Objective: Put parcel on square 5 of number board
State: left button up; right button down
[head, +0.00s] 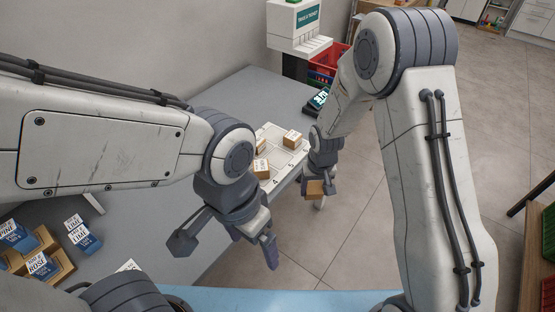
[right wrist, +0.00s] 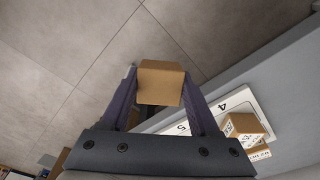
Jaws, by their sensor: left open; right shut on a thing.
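My right gripper (head: 316,190) is shut on a small brown cardboard parcel (head: 314,187). In the right wrist view the parcel (right wrist: 161,82) sits between the two fingertips, with the floor behind it. The white number board (head: 275,187) lies on the grey counter, to the left of the held parcel. Its square 5 (head: 291,166) looks bare, near the board's right edge. The board also shows in the right wrist view (right wrist: 222,105). My left gripper (head: 228,243) is open and empty, in front of the board.
Several other parcels stand on the board, one at the back right (head: 292,138) and one near the 4 (head: 261,168). Boxes with name labels (head: 82,234) are at left.

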jog(key=w, duration=0.1)
jog(key=w+d+t, duration=0.1)
jog(key=w+t+b, duration=0.1)
jog(key=shift+d+f+n, duration=0.15)
jog(key=shift+d+n, duration=0.1)
jog(key=shift+n, duration=0.05)
jog(key=w+a+r+n+t+y+b, duration=0.1)
jog(key=w+r+n+t+y+b, duration=0.45)
jog(key=r+t+y+b, duration=0.35)
jog(key=t, duration=0.1)
send_over(281, 162)
jog(key=shift+m+h, duration=0.4)
jog(key=shift+m, duration=0.05)
notch_tip(281, 162, down, 5)
jog(key=shift+w+f, duration=0.1)
jog(key=shift+f, duration=0.1)
jog(key=shift+f+t, duration=0.3)
jog(key=shift+f, duration=1.65)
pick_arm(q)
notch_tip(281, 162, down, 11)
jog(key=shift+r, duration=0.2)
